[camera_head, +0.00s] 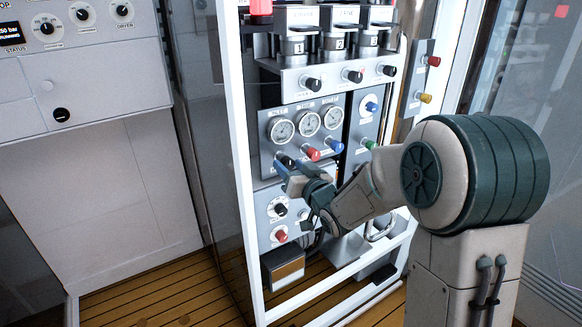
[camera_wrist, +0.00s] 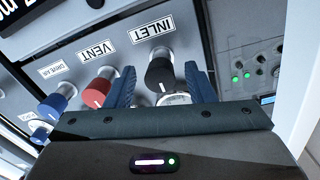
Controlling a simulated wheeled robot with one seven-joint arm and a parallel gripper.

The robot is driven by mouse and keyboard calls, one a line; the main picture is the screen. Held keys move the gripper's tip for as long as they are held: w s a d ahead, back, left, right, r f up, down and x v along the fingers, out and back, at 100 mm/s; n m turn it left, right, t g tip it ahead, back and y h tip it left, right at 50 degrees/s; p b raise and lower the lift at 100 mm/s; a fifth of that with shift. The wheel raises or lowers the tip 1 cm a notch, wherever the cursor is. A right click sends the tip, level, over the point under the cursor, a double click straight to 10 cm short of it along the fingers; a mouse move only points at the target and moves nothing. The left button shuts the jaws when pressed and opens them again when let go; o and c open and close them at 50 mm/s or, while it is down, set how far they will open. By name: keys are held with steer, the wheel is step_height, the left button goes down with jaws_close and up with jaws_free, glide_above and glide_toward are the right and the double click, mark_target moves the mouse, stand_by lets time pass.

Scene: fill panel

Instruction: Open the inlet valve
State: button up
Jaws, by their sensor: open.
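The inlet valve is a black knob (camera_wrist: 160,75) under the label INLET in the wrist view, with a white mark on its face. In the head view the dark inlet knob (camera_head: 284,160) is the leftmost of the row below the gauges, partly behind my gripper. My gripper (camera_wrist: 160,70) is open, with one blue finger on each side of the inlet knob. I cannot tell whether either finger touches it. In the head view my gripper (camera_head: 287,176) is at the panel, just below the knob row.
A red VENT knob (camera_wrist: 97,90) sits close beside the left finger. A blue DRIVE AIR knob (camera_wrist: 56,104) is further left. Several gauges (camera_head: 308,123) are above the row. A green knob (camera_head: 369,144) is to the right. The white frame post (camera_head: 241,170) stands left of the panel.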

steer(key=c, duration=1)
steer(key=shift+o, duration=0.2)
steer(key=shift+f+n+b, duration=0.15)
steer(key=shift+n+b, duration=0.15)
steer(key=shift+b, duration=0.35)
